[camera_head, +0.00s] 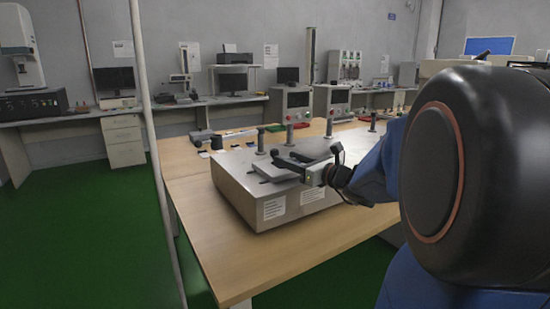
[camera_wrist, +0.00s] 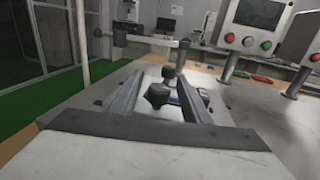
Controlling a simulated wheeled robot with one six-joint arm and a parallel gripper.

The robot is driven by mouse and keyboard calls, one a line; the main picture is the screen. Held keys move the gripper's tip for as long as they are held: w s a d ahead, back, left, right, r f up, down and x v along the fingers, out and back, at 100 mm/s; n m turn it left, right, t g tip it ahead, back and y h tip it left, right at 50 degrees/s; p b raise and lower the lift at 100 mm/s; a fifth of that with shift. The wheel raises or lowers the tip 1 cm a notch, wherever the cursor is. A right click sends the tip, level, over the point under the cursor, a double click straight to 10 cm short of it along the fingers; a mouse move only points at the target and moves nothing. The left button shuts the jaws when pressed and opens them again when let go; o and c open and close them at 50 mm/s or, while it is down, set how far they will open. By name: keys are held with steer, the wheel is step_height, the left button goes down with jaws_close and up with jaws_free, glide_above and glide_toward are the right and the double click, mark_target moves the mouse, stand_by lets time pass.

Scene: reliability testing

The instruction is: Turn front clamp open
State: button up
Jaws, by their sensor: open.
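My gripper (camera_head: 284,163) reaches over the grey metal box (camera_head: 238,196) on the wooden table. In the wrist view its two fingers (camera_wrist: 160,76) are spread apart. A dark rounded knob (camera_wrist: 157,95) shows in the gap between them, with visible space on both sides. It looks like part of the front clamp, but its lower part is hard to make out. I cannot tell whether a finger touches it. A light horizontal bar with dark ends (camera_wrist: 150,40) lies just beyond the fingertips.
Several upright metal posts, one at the box's back left (camera_head: 261,141), stand on the box. Two instrument boxes with screens, one of them the left unit (camera_head: 291,104), stand behind. The table's front left (camera_head: 205,235) is clear. A thin pale pole (camera_head: 150,120) rises at the left.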

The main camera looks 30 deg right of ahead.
steer(key=shift+x, duration=1.65)
steer(key=shift+a, duration=0.1)
steer(key=c, duration=1)
